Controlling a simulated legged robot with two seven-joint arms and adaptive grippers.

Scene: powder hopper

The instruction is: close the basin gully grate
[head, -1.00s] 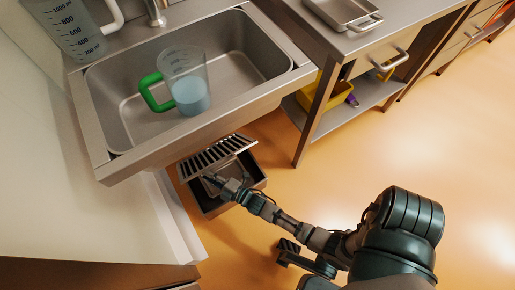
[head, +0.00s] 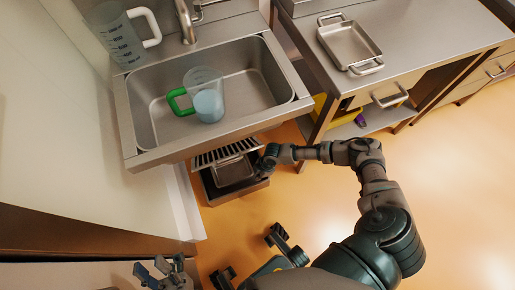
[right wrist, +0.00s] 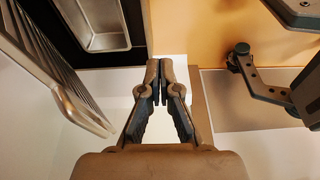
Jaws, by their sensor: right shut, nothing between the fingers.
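The slotted metal grate (head: 226,152) of the basin gully stands tilted up, under the sink's front edge in the head view. The gully (head: 238,193) below is uncovered, with a metal tray (head: 232,171) showing inside. In the right wrist view the grate (right wrist: 42,65) slants along the left and the tray (right wrist: 98,22) shows at the top. My right gripper (right wrist: 166,66) is shut and empty, apart from the grate. In the head view it (head: 263,168) is at the gully's right side, partly hidden by its wrist. My left gripper (head: 161,269) is open and empty at the bottom left.
The sink (head: 142,108) above the gully holds a green-handled measuring jug (head: 208,98) with pale liquid. A larger jug (head: 116,38) stands on the counter. A steel table (head: 415,35) with a shallow pan (head: 348,42) is at the right. The orange floor (head: 305,215) has free room.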

